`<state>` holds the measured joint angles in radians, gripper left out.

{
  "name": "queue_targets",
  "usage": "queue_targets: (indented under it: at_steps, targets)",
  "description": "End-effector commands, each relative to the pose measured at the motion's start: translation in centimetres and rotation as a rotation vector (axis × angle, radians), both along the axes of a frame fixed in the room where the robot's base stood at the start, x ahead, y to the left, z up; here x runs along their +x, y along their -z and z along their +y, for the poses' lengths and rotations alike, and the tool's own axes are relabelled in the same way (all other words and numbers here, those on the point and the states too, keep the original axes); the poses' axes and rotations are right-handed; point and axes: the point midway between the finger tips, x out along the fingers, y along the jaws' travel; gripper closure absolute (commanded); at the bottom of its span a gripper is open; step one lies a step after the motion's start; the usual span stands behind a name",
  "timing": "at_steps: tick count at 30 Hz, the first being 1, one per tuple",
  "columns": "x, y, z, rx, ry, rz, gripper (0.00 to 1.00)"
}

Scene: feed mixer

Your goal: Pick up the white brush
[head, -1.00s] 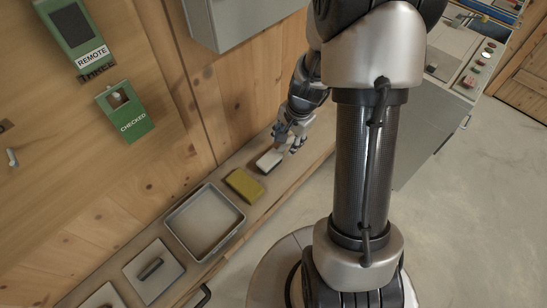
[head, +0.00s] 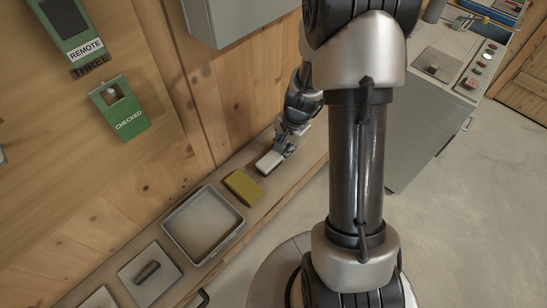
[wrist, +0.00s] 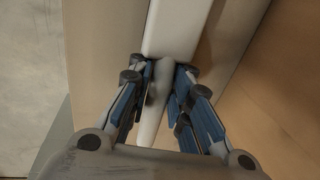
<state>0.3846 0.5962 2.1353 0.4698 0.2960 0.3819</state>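The white brush (head: 269,161) lies on the wooden ledge against the wall, to the right of a yellow sponge-like block. My gripper (head: 286,146) is down at the brush's far end in the head view. In the wrist view the brush's white body (wrist: 178,30) is at the top, and its pale handle (wrist: 152,122) runs down between the blue fingers of my gripper (wrist: 162,78). The fingers are on both sides of the handle, very close to it. I cannot tell whether they press on it. The brush's underside is hidden.
A yellow block (head: 243,187) and a grey tray (head: 167,221) sit left of the brush on the ledge. A square plate with a dark handle (head: 147,272) is further left. A grey box (head: 235,18) hangs on the wall above. Open floor is at the right.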

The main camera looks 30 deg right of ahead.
Motion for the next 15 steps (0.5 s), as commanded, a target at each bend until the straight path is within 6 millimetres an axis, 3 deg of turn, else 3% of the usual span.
queue_targets:
  at_steps: [7, 15]
  targets:
    - [0.0, -0.01, 0.0, 0.0, 0.0, 0.0, 1.0]
    - [0.02, -0.02, 0.0, 0.0, 0.0, 0.0, 1.0]
